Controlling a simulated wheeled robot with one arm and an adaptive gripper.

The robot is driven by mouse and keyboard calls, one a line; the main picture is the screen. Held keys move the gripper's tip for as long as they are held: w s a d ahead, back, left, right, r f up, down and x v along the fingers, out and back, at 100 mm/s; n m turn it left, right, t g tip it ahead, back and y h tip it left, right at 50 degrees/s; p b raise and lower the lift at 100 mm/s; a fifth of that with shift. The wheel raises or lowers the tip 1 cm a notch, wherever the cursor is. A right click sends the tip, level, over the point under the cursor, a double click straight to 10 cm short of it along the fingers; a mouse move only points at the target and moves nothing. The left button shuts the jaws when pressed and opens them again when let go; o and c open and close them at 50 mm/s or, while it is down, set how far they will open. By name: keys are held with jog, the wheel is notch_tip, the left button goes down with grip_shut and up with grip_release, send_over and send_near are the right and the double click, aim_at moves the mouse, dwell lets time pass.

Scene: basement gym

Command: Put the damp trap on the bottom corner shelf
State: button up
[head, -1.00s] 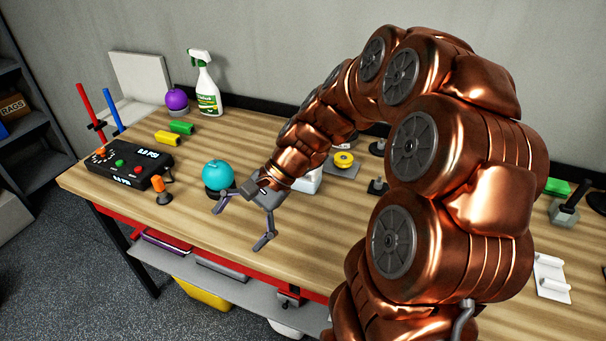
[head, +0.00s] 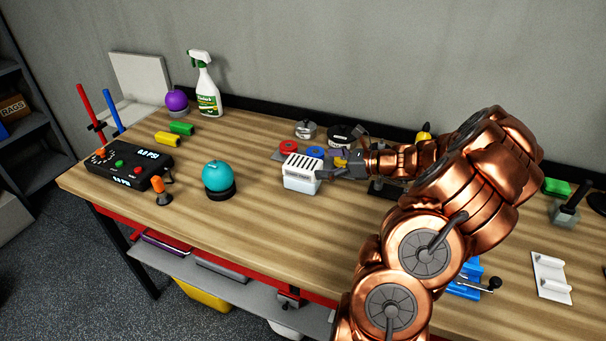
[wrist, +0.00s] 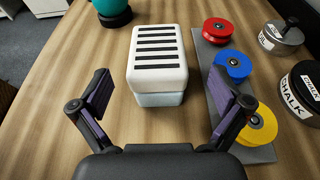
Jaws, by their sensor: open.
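The damp trap looks to be the white box (head: 302,171) with a slotted top and a pale lower part, standing upright on the workbench. In the wrist view the white box (wrist: 157,62) is straight ahead, between and just beyond my open fingers. My gripper (wrist: 160,105) is open and empty, with a finger to each side of the near end of the box. In the head view my gripper (head: 335,168) is low over the bench at the box's right side, partly hidden by my arm. A dark corner shelf unit (head: 35,130) stands at far left; its lowest level is not clearly shown.
A grey plate with red (wrist: 217,29), blue (wrist: 232,66) and yellow (wrist: 257,125) discs lies close right of the box in the wrist view. A teal ball (head: 217,175) sits left of the box, with clear bench between.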

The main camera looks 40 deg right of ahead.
aim_at(304, 162)
jog(key=p+x, duration=0.1)
jog(key=x, duration=0.5)
jog(key=shift+s+a+r+p, duration=0.15)
jog(key=shift+a+r+p, duration=0.1)
jog(key=shift+p, duration=0.15)
jog(key=shift+w+a+f, duration=0.2)
jog(key=shift+w+f, duration=0.1)
jog(key=shift+w, duration=0.15)
jog(key=shift+c, duration=0.2)
jog(key=c, duration=1.5)
jog(key=shift+o, duration=0.2)
jog(key=shift+r, duration=0.15)
